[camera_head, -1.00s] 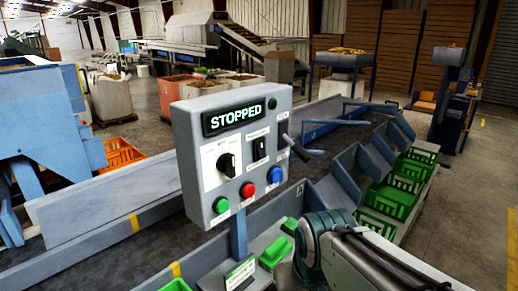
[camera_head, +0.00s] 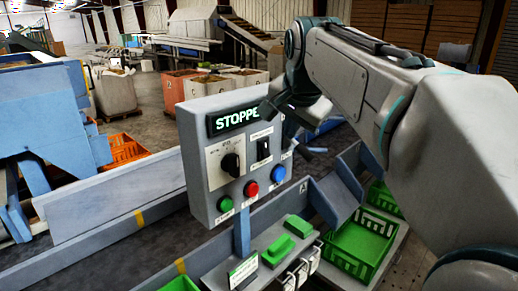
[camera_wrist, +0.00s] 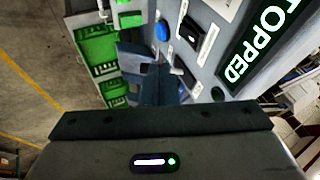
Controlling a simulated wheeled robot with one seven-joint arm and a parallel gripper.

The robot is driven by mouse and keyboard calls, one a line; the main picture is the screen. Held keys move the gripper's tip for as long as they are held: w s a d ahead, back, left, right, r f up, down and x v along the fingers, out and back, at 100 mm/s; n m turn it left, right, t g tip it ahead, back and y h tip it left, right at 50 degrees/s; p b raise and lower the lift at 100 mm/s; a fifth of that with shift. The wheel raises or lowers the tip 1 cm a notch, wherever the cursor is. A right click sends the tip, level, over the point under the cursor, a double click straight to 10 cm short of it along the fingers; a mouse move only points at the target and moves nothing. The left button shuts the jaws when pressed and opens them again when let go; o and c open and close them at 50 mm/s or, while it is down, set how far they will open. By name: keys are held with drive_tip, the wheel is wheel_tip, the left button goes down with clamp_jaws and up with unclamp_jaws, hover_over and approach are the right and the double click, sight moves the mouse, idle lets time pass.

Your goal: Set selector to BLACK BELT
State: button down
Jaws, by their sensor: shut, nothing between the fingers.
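The grey control box (camera_head: 203,190) stands on a post, and its display (camera_head: 237,119) reads STOPPED, partly covered by my arm. Its face carries a larger black rotary knob (camera_head: 231,165) on the left and a black switch (camera_head: 263,149) on the right. The small labels are too blurred to read, so I cannot tell which is marked BLACK BELT. My gripper (camera_head: 272,108) is shut and empty, in front of the box's upper right. In the wrist view my dark fingers (camera_wrist: 160,84) are close to the box face, near the black switch (camera_wrist: 188,47) and blue button (camera_wrist: 162,31).
Green (camera_head: 225,204), red (camera_head: 251,189) and blue (camera_head: 278,173) buttons line the box's lower face. Green crates (camera_head: 361,246) stand at lower right. Blue machinery (camera_head: 40,120) fills the left.

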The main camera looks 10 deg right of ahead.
sight(265, 150)
drive_tip(key=w+f+p, duration=0.1)
drive_tip(key=w+f, duration=0.2)
drive_tip(key=w+a+f+p, duration=0.1)
drive_tip(key=w+f, duration=0.1)
drive_tip(key=f, duration=0.1)
drive_tip(key=w+a+f, duration=0.1)
drive_tip(key=w+f, duration=0.2)
drive_tip(key=shift+w+f+p, duration=0.15)
drive_tip(key=shift+w+p, duration=0.2)
drive_tip(key=shift+p, duration=0.05)
drive_tip(key=shift+a, duration=0.1)
